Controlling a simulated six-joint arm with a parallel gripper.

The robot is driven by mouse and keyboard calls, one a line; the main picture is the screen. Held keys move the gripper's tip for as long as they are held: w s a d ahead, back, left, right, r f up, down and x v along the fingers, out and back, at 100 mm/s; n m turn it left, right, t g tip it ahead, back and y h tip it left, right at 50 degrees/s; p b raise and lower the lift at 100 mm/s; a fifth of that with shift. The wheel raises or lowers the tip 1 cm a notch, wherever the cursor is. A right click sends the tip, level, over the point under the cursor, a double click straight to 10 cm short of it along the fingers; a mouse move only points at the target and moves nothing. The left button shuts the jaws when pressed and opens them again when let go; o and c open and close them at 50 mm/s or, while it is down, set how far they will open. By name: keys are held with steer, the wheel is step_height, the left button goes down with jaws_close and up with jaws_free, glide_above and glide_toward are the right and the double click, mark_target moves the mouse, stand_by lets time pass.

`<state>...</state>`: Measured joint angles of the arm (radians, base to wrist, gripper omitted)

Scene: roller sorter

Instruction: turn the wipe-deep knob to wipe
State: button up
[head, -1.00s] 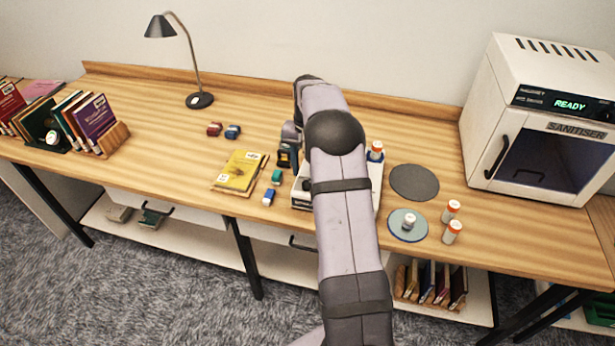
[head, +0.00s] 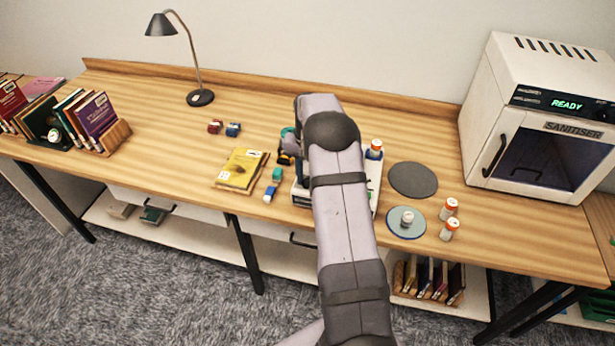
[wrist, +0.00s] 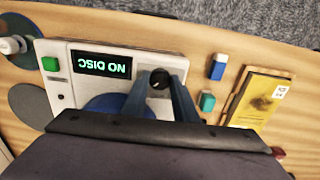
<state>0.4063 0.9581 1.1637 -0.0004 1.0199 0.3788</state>
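The white disc machine (wrist: 60,85) fills the left and middle of the wrist view, with a lit "NO DISC" display, a green button and a blue round part. Its black knob (wrist: 160,80) stands near its right end. My gripper (wrist: 160,76) is open, with its two blue-grey fingers on either side of the knob; I cannot tell whether they touch it. The knob's pointer and labels are too small to read. In the head view my arm hides most of the machine (head: 300,198) and the knob.
Blue and green blocks and a yellow book (head: 240,169) lie left of the machine. An orange-capped bottle (head: 374,150) stands at its right side. A dark round mat (head: 413,180), a blue-rimmed disc (head: 392,226) and two bottles lie further right, before the sanitiser (head: 535,120).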

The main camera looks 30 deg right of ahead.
steer(key=shift+n, duration=0.3)
steer(key=n+b, duration=0.1)
steer(key=n, duration=0.2)
steer(key=shift+n, duration=0.3)
steer(key=n, duration=0.4)
steer(key=shift+b, duration=0.4)
steer(key=n, duration=0.9)
steer(key=shift+n+b, duration=0.3)
steer(key=o, duration=1.1)
steer(key=shift+c, duration=0.2)
